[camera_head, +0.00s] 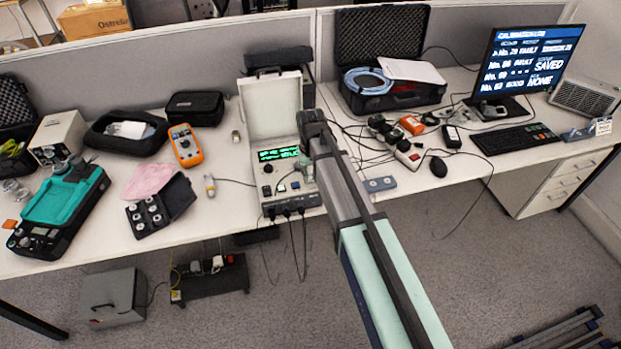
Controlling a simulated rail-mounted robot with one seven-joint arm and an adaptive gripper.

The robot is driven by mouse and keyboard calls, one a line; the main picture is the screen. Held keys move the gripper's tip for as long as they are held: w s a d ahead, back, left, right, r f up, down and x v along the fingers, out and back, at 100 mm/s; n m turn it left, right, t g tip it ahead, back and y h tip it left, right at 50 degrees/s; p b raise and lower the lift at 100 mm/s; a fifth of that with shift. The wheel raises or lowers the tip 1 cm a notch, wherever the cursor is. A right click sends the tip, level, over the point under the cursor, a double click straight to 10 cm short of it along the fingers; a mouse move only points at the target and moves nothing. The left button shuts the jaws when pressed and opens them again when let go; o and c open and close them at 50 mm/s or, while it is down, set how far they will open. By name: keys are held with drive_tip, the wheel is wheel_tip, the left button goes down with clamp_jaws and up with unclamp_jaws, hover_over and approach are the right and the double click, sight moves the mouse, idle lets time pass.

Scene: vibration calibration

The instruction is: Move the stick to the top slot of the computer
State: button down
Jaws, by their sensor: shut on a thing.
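My gripper (307,150) is at the right side of the open-lidded calibrator case (262,192), close over its front panel beside the green display. It is shut on the stick, which is too small and covered to make out; I cannot tell whether it is in or clear of the panel. The monitor (522,68) stands far right and shows calibration text with "SAVED" and "NONE". A grey vented box (586,97), perhaps the computer, stands right of it. Its slots cannot be made out from here.
A keyboard (514,138), black mouse (438,166), cables and small adapters lie between the calibrator and monitor. An open black case (390,97) stands behind them. An orange multimeter (185,145) and a black sensor case (160,206) lie left. Drawers (565,185) stand under the right end.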

sight(311, 173)
drive_tip(key=shift+r+p, duration=0.5)
drive_tip(key=shift+r, duration=0.15)
idle(0.8)
drive_tip(key=shift+r+p, duration=1)
drive_tip(key=shift+r, duration=0.65)
